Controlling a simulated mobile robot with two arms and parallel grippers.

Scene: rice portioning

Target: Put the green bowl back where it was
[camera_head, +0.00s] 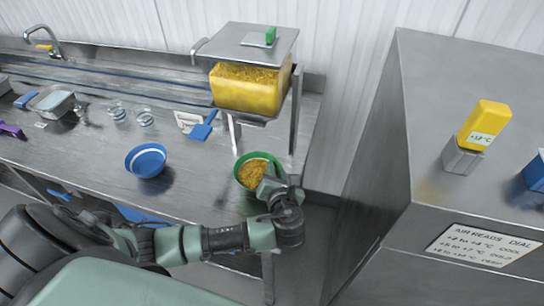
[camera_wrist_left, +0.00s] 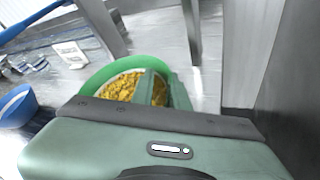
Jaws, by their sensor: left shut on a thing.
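The green bowl (camera_head: 243,160) holds yellow grains and is at the right end of the steel counter, below the front of the yellow-filled dispenser (camera_head: 238,88). My left gripper (camera_head: 270,182) is shut on the bowl's near right rim. In the left wrist view the green bowl (camera_wrist_left: 98,77) shows in front of the gripper (camera_wrist_left: 158,88), whose fingers cover part of the rim and the grains. I cannot tell whether the bowl's base touches the counter. My right gripper is not in view.
A blue bowl (camera_head: 147,161) stands on the counter (camera_head: 75,155) to the left, with bare steel between the bowls. A blue-handled scraper (camera_head: 204,127) and glass jars (camera_head: 144,117) lie farther back. A tall steel cabinet (camera_head: 390,140) stands at the right, across a gap.

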